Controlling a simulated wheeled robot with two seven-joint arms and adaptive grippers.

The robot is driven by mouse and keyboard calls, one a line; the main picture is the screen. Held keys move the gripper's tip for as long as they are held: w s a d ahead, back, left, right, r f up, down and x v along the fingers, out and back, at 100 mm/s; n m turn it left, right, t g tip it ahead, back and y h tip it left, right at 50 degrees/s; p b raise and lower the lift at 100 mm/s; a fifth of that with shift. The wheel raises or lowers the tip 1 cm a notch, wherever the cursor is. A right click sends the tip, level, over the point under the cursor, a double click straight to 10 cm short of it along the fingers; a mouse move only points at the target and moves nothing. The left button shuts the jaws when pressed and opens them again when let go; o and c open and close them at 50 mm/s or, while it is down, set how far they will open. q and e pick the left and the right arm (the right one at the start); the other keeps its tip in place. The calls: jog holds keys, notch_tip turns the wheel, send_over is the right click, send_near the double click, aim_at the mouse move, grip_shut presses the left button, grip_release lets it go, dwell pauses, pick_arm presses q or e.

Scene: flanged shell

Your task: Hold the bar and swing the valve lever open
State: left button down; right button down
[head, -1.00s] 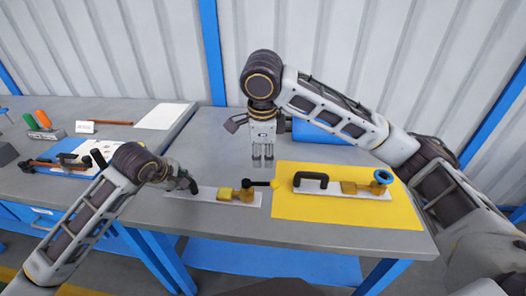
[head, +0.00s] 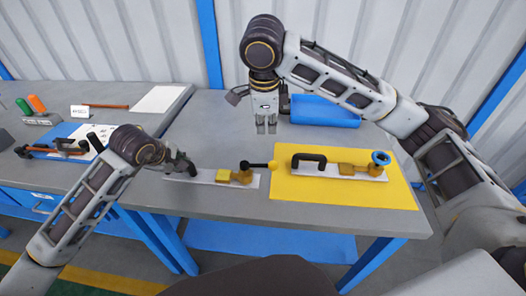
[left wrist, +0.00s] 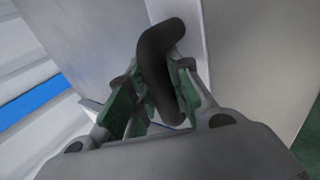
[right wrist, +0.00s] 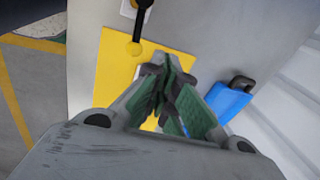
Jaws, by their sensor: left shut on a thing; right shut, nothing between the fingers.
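The dark bar (left wrist: 155,55) is a bent grip on a white plate (head: 208,179). My left gripper (head: 185,165) is shut around it, as the left wrist view shows. At the plate's right end sits a brass-coloured valve (head: 240,176). Its black lever (head: 257,164) points right and ends in a yellow ball over the yellow mat's left edge. The lever and ball also show in the right wrist view (right wrist: 134,48). My right gripper (head: 266,127) points down beyond the lever, shut and empty, apart from the lever.
A yellow mat (head: 300,197) carries a similar plate with a black handle (head: 308,158) and a blue-wheeled valve (head: 380,159). A blue object (head: 325,110) lies at the back. Tools lie on the left bench. The grey table is clear behind the valve.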

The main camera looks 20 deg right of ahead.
jog(key=shift+w+f+n+t, duration=0.1)
jog(key=shift+w+f+n, duration=0.4)
jog(key=shift+n, duration=2.5)
jog(key=shift+w+f+n+t, duration=0.1)
jog(key=shift+w+f+n, duration=0.4)
jog(key=shift+n, duration=2.5)
jog(key=shift+w+f+n+t, duration=0.1)
jog(key=shift+w+f+n, duration=0.4)
jog(key=shift+n, duration=2.5)
jog(key=shift+f, duration=0.1)
